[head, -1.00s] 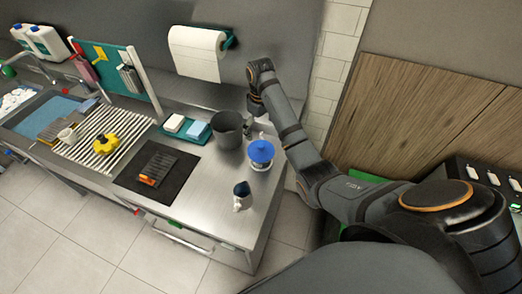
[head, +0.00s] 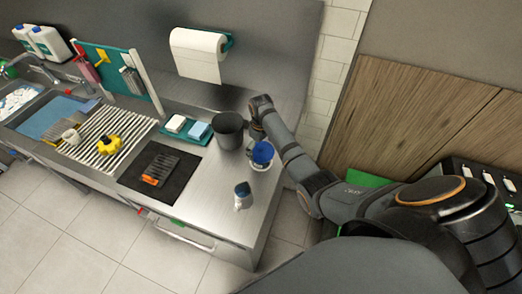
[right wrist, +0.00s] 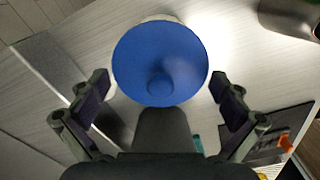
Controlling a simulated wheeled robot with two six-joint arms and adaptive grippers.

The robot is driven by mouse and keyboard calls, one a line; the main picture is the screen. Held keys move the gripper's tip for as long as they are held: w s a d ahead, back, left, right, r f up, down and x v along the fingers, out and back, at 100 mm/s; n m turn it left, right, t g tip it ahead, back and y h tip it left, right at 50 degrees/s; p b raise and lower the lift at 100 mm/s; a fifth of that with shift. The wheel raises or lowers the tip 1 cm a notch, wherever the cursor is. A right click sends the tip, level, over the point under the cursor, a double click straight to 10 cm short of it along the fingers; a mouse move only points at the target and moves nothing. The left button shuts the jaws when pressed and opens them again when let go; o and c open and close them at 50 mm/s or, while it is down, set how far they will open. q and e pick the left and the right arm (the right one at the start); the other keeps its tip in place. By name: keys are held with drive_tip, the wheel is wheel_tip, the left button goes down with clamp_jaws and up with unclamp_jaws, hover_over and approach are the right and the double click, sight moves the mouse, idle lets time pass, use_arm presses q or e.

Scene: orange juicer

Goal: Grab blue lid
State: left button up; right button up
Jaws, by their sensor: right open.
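The blue lid (head: 262,152) sits on a pale container at the right end of the steel counter. In the right wrist view the round lid (right wrist: 158,50), with its central knob, lies ahead of and between the fingers. My right gripper (right wrist: 160,84) is open, with one finger to each side of the lid and nothing held. In the head view my right gripper (head: 257,132) is just beside the lid on its upper left, partly hidden by my wrist. My left gripper is not in view.
A dark grey pot (head: 228,131) stands close left of the lid. A small dark and white item (head: 242,195) stands nearer the front edge. A teal tray (head: 187,131) with sponges and a black mat (head: 160,172) lie farther left. The counter's front right is mostly clear.

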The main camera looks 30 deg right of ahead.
drive_tip(key=shift+s, duration=0.15)
drive_tip(key=c, duration=1)
drive_tip(key=shift+s+a, duration=0.1)
drive_tip(key=shift+s, duration=0.05)
drive_tip(key=shift+c, duration=0.9)
